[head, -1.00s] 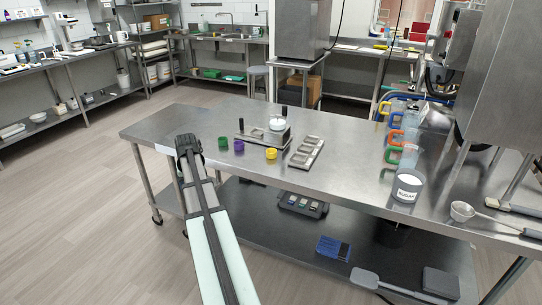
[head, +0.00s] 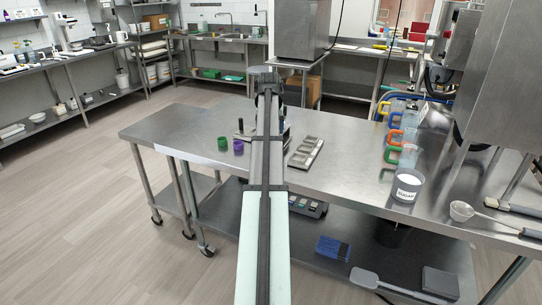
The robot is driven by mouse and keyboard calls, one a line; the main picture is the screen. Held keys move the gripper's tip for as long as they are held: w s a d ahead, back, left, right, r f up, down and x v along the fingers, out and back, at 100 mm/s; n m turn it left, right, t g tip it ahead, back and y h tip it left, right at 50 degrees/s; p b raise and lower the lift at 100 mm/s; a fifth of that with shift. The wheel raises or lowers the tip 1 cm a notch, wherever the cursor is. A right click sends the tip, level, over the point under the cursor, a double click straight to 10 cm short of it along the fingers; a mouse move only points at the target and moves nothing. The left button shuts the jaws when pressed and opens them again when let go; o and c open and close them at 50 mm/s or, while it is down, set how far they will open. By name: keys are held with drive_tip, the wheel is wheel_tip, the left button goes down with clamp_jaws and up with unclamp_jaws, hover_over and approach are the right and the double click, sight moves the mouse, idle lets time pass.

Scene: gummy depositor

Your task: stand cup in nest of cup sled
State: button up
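A green cup (head: 222,142) and a purple cup (head: 238,146) stand side by side on the steel table, left of my arm. A metal fixture with black posts (head: 243,135), which may be the cup sled, stands just behind them. My arm crosses in front of it, so only its left and right edges show, and any nest is hidden. The yellow cup seen earlier is hidden behind my arm; I cannot tell whether it has moved. My gripper cannot be made out beyond the arm's dark far end, so its opening and any hold are not visible.
A metal tray with several compartments (head: 306,153) lies right of my arm. Colour-handled jugs, one with an orange handle (head: 395,137), and a sugar tub (head: 406,186) stand farther right. A scoop (head: 462,211) lies near the right front edge. The table's left end is clear.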

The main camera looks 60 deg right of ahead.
drive_tip(key=x, duration=1.2)
drive_tip(key=shift+s+d+f, duration=0.1)
drive_tip(key=shift+f, duration=0.3)
drive_tip(key=c, duration=1.1)
wheel_tip(320, 180, up, 10)
